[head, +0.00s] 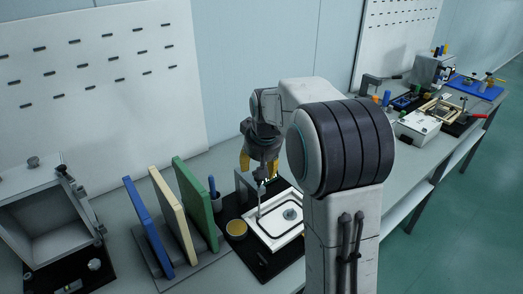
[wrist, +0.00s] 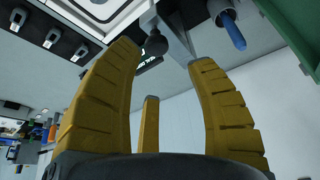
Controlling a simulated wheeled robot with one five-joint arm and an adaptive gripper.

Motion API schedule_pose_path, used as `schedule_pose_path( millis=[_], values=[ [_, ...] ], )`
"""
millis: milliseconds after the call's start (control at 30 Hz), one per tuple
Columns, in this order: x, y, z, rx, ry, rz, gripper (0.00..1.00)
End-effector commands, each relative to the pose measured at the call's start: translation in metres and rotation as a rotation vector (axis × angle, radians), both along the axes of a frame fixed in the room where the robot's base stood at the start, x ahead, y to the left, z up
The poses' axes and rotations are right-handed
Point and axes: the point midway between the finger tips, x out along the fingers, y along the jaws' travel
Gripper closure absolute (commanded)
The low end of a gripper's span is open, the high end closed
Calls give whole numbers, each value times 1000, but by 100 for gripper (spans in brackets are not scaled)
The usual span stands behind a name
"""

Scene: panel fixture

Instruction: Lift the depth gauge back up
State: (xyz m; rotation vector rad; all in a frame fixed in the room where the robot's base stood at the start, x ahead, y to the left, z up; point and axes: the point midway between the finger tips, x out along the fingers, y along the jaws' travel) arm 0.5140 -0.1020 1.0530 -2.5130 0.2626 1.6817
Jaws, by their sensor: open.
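My gripper (head: 258,173) hangs above the work area, fingers down, just left of my upper arm in the head view. A slim grey upright part, seemingly the depth gauge (head: 259,205), stands below the fingers at the left edge of a white framed panel (head: 281,236). In the wrist view my gripper (wrist: 164,53) has its yellow fingers spread. A dark round knob on a thin stem, likely the gauge's top (wrist: 155,45), shows between the fingertips. I cannot tell whether any finger touches it. The panel (wrist: 75,12) is at upper left there.
Blue, cream and green boards (head: 191,200) stand upright left of the work area. A blue pen in a holder (head: 213,190) and a yellowish round cup (head: 236,228) are close by. An open grey box (head: 45,215) is at far left. More fixtures line the bench at right.

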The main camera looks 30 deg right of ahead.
Motion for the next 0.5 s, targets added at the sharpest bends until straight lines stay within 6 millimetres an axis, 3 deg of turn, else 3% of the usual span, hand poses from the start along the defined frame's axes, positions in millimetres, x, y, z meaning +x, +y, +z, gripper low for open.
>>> schedule_pose_path(
  millis=[500],
  values=[
    [-30,7,77,-1,-5,0,49]
  ],
)
